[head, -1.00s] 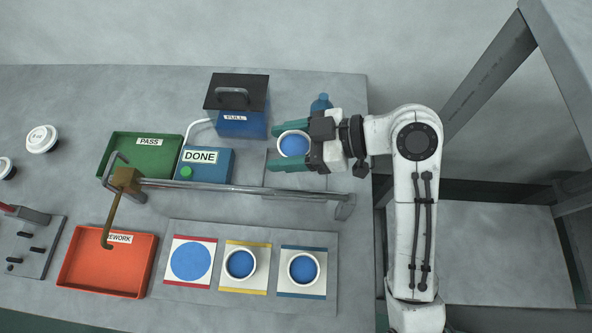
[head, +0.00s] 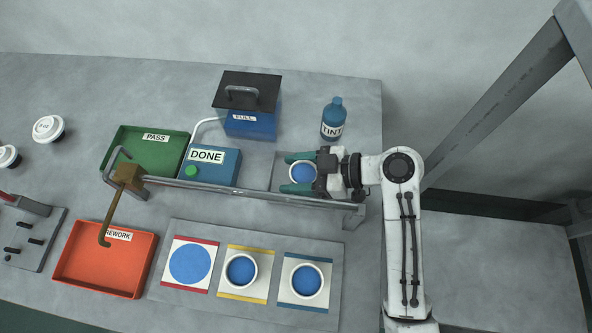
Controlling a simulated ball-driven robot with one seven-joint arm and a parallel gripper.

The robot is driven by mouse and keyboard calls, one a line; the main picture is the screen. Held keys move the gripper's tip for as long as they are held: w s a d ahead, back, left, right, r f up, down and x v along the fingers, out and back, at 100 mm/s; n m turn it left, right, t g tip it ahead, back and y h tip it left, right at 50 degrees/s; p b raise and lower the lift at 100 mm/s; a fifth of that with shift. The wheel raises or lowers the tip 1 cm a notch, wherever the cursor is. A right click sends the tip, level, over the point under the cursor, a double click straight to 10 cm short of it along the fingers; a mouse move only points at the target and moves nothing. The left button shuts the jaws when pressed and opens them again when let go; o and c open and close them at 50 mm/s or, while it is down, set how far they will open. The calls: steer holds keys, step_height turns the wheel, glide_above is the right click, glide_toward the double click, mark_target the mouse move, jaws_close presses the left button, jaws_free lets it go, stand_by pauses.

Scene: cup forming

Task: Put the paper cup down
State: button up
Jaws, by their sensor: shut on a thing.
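My gripper (head: 298,171) has its green fingers shut on a white paper cup (head: 293,163) with a blue inside, one finger on each side. The cup looks upright, seen from above. Two similar cups stand on the front board, one on the yellow-striped card (head: 232,289) and one on the blue-striped card (head: 300,308).
A metal rail (head: 250,191) runs just in front of the held cup. The DONE box (head: 212,166) is left, the PULL box (head: 248,122) behind, the TINT bottle (head: 333,118) behind my gripper. PASS tray (head: 115,165) and REWORK tray (head: 70,270) are further left.

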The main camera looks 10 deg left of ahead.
steer(key=shift+f, duration=0.25)
steer(key=o, duration=1)
steer(key=shift+r, duration=0.1)
steer(key=shift+b+v, duration=0.45)
steer(key=shift+v, duration=3.3)
